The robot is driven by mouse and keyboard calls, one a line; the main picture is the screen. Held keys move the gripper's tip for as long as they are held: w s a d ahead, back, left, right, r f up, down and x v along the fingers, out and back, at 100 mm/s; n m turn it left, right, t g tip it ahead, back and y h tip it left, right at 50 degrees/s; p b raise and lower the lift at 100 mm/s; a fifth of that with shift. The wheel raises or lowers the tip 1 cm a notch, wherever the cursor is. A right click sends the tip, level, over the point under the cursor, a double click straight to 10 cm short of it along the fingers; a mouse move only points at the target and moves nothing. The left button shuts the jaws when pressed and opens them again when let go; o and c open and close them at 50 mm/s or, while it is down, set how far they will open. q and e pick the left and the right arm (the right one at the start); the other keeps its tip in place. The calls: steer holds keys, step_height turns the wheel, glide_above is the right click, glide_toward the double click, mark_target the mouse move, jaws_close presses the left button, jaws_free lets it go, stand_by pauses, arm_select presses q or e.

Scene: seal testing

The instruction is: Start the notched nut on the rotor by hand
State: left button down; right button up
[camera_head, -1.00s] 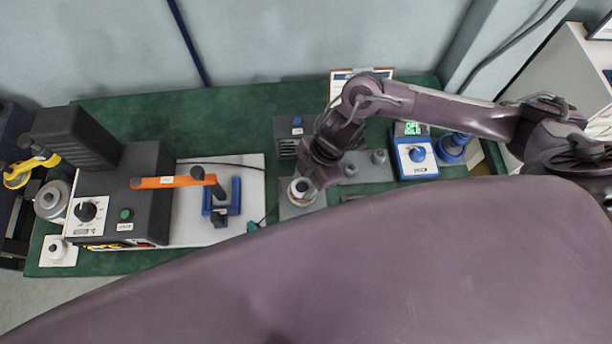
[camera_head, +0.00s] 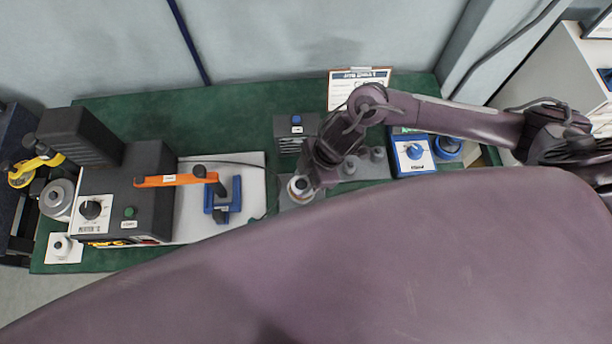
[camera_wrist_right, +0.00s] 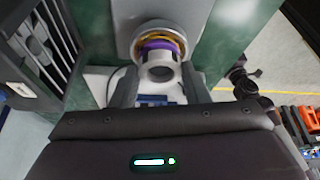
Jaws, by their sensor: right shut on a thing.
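My right gripper (camera_head: 306,184) reaches down over a grey base plate (camera_head: 292,204) near the middle of the bench. In the right wrist view its two fingers (camera_wrist_right: 160,84) are shut on a pale grey ring-shaped piece, which looks like the notched nut (camera_wrist_right: 160,72). Directly behind the ring is the rotor assembly (camera_wrist_right: 155,42), with purple and yellow bands and a round silvery body. The ring appears lined up with it; I cannot tell whether the threads are engaged. In the head view the gripper partly hides the nut and rotor. My left gripper is not in view.
A grey holder with round pegs (camera_head: 375,168) stands right of the gripper, with a blue-and-white dial box (camera_head: 412,155) beyond. A black vented box (camera_head: 296,128) stands behind. At left is a black machine (camera_head: 120,200) with an orange lever (camera_head: 176,180). Green mat at back left is clear.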

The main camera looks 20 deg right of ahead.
steer(key=shift+s, duration=0.1)
steer(key=shift+s+m+t+p, duration=0.1)
steer(key=shift+m+t+p, duration=0.2)
steer(key=shift+m+p, duration=0.6)
steer(key=o, duration=1.1)
steer(key=shift+a, duration=0.1)
